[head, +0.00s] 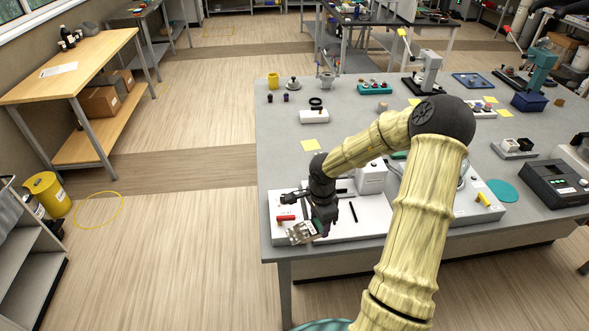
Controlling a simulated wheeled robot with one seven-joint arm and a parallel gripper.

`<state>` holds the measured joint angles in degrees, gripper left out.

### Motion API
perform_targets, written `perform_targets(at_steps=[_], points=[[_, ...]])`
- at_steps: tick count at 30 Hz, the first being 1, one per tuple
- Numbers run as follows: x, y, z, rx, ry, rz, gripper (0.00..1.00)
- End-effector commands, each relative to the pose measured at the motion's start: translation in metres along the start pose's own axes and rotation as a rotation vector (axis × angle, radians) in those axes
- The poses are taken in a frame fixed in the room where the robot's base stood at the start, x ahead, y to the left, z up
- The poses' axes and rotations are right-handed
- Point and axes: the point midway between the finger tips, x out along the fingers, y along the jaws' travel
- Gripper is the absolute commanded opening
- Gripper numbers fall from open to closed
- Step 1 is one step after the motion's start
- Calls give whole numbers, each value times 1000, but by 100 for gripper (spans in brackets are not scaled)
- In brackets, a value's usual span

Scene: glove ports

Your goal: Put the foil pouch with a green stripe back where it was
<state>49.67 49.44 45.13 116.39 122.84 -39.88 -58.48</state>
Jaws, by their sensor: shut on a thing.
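My gripper (318,224) is at the near left of the grey table, over a white board. It is shut on the foil pouch (301,233), a small silvery packet held tilted at the fingertips. A bit of green shows near the fingers, but I cannot tell clearly if it is the stripe. Part of the pouch is hidden by the fingers. It is close to the board's front left corner; I cannot tell whether it touches the board.
The white board (370,222) bears a red piece (286,217) and a black rod (353,212) beside my gripper. A white box (371,178) stands behind. My arm hides the middle of the table. Open floor lies left.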

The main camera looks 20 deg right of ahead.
Motion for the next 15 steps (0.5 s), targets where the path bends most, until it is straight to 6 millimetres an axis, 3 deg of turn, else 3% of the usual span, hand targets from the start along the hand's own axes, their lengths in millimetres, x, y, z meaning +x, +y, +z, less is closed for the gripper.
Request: perform_targets(at_steps=[15], points=[[16, -34, 94, -1153, 2, -3, 27]])
